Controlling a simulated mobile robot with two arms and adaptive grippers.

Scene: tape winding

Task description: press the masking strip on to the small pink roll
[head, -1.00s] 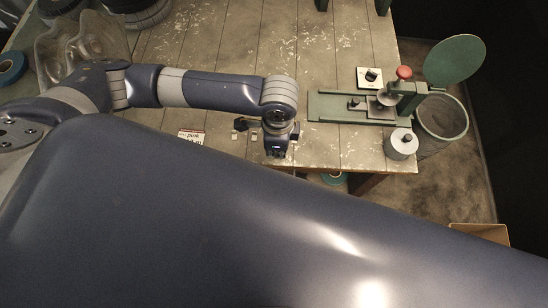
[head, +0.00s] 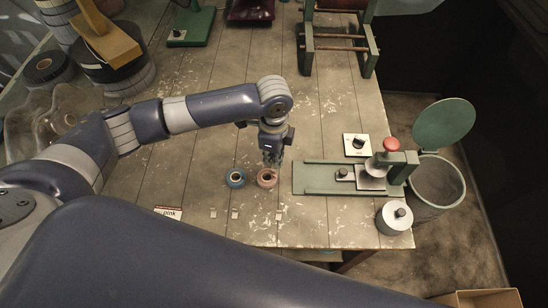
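The small pink roll (head: 262,184) lies flat on the table, with a pale core. My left gripper (head: 272,163) points down at the far right side of the roll, with its fingertips close over or against its rim; I cannot tell if they touch. The fingers are small and dark, so I cannot tell whether they are open or hold a strip. Small pale strips lie in a row near the front edge: one on the left (head: 213,213), one beside it (head: 235,214) and one farther right (head: 279,216). My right gripper is not in view.
A card reading "pink" (head: 168,212) lies at the front left. A green metal fixture (head: 322,178), a dial box (head: 356,145) and a grey cylinder (head: 394,219) stand to the right.

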